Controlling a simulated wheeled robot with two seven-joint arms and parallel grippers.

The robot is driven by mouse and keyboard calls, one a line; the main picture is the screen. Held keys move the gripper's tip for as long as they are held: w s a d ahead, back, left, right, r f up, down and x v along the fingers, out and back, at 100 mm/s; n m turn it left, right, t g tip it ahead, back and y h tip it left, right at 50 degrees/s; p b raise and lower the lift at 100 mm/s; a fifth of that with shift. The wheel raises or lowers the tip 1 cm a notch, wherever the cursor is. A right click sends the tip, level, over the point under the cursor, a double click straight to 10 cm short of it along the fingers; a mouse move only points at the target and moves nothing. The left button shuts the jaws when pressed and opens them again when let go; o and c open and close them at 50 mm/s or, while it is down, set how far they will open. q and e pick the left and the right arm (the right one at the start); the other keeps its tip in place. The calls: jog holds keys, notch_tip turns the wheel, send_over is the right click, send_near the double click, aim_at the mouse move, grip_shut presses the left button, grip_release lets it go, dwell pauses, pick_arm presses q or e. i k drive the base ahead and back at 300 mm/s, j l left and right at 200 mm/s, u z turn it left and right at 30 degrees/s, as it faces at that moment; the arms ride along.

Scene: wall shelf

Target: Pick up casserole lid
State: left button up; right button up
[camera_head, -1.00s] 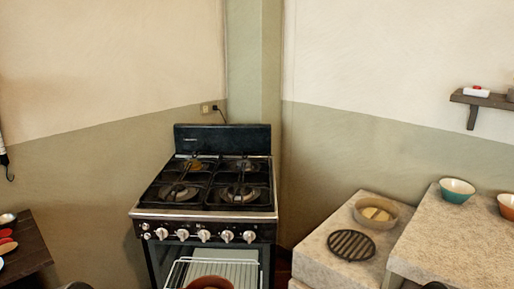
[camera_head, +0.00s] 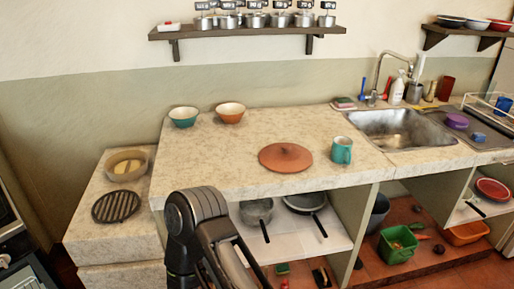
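A flat round terracotta lid with a small knob, which looks like the casserole lid (camera_head: 285,157), lies on the stone counter (camera_head: 225,165), left of a teal mug. Nothing covers it. One of my arms, dark and jointed, rises from the bottom edge in front of the counter, left of the lid and nearer to me. No gripper fingers can be made out on it. Neither gripper shows.
The teal mug (camera_head: 341,150) stands close to the lid's right. Two bowls, teal (camera_head: 184,117) and orange (camera_head: 230,112), sit at the back left. The sink (camera_head: 397,128) is at the right. A wall shelf (camera_head: 247,32) with several canisters hangs above. Pans lie under the counter.

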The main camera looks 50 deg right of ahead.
aim_at(281, 156)
jog(key=z, duration=2)
jog(key=u, duration=2.45)
jog(key=k+l+z, duration=0.6)
jog(key=k+l, duration=0.3)
jog(key=l, duration=0.1)
